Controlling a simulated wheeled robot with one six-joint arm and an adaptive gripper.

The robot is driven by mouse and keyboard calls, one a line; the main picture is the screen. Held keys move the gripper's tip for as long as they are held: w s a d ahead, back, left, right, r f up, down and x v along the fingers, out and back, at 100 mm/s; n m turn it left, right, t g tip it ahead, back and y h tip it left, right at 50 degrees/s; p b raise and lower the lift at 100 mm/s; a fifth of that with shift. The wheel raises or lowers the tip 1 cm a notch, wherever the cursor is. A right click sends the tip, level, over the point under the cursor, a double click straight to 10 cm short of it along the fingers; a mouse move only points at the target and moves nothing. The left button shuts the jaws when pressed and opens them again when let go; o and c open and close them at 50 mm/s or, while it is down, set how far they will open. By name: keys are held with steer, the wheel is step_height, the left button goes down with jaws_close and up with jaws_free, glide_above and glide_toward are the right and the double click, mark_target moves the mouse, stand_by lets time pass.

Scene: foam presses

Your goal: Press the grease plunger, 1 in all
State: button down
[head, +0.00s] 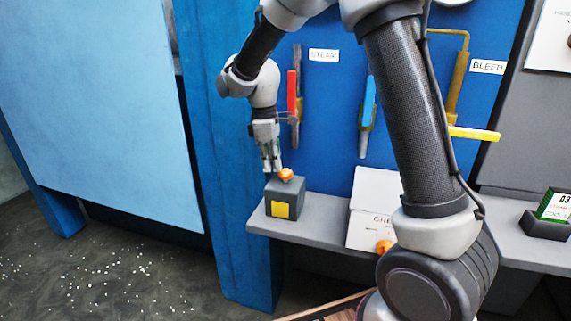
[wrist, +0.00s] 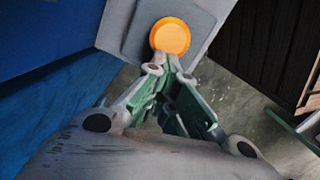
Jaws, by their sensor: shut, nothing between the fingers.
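An orange round knob (head: 286,174) sits on top of a dark grey box (head: 290,193) with a yellow patch, at the left end of the shelf. In the wrist view the knob (wrist: 170,36) shows as an orange disc on a grey plate (wrist: 206,22). My gripper (head: 271,169) is shut and empty, pointing down beside the knob. In the wrist view its fingertips (wrist: 170,62) overlap the knob's near edge; I cannot tell whether they touch it. A white box (head: 372,205) lettered "GRE", partly hidden by my arm, stands farther right, with another orange knob (head: 385,246) low beside it.
The grey shelf (head: 318,229) runs along a blue panel. Above it are a red-handled lever (head: 292,92) near a "STEAM" label (head: 324,55), a blue-handled valve (head: 369,97) and a yellow-handled one (head: 474,133) near "BLEED". A blue post (head: 238,240) stands left of the shelf.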

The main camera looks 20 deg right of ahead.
step_height(320, 180, up, 12)
steer(key=a, duration=0.1)
steer(key=shift+w, duration=0.3)
stand_by(0.4)
steer(key=s+d+m+t, duration=0.1)
steer(key=s+d+m, duration=0.3)
steer(key=s, duration=0.5)
steer(key=s+d+m+t, duration=0.2)
steer(key=s+d+m, duration=0.2)
steer(key=s+d, duration=0.4)
steer(key=s+d+r+m+t+y, duration=0.1)
steer(key=s+d+m, duration=0.3)
steer(key=s, duration=0.7)
steer(key=shift+d+m+t, duration=0.4)
steer(key=shift+d+t, duration=0.1)
steer(key=shift+d, duration=0.45)
